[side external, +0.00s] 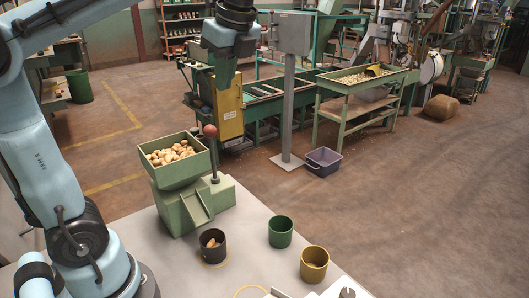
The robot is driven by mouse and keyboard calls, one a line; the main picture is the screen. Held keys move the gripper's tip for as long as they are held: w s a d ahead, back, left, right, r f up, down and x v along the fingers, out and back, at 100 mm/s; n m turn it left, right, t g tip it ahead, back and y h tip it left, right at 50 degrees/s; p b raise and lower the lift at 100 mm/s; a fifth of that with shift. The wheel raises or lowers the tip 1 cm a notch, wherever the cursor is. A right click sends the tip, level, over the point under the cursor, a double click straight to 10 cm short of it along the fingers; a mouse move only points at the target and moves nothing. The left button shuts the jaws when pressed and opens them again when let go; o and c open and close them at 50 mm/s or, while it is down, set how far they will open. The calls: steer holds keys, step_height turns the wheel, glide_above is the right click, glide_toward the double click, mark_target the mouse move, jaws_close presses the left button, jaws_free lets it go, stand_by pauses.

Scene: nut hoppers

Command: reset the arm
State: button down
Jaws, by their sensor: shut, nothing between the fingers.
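My gripper (226,80) hangs at the upper middle of the side external view, pointing down. It is shut and holds nothing. It is well above the worktable, above and to the right of the green nut hopper (171,179), and apart from it. The rest of my arm, pale blue, fills the left side and reaches across the top.
The hopper holds several nuts (168,155); a lever with a red-brown knob (211,132) rises beside it. On the pale table (246,226) stand a dark cup (212,245) with a nut, a green cup (280,232) and a yellow cup (314,265). Machinery stands behind.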

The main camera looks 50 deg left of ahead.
steer(key=s+d+f+n+t+h, duration=0.1)
steer(key=d+f+n+t, duration=0.3)
steer(key=f+n, duration=0.4)
steer(key=s+d+f+n+t+h, duration=0.1)
steer(key=d+f+n+t+h, duration=0.2)
steer(key=f+n, duration=0.5)
step_height(320, 180, down, 3)
steer(key=shift+s+d+r+t, duration=0.2)
steer(key=shift+s+d+t, duration=0.2)
steer(key=shift+d, duration=0.4)
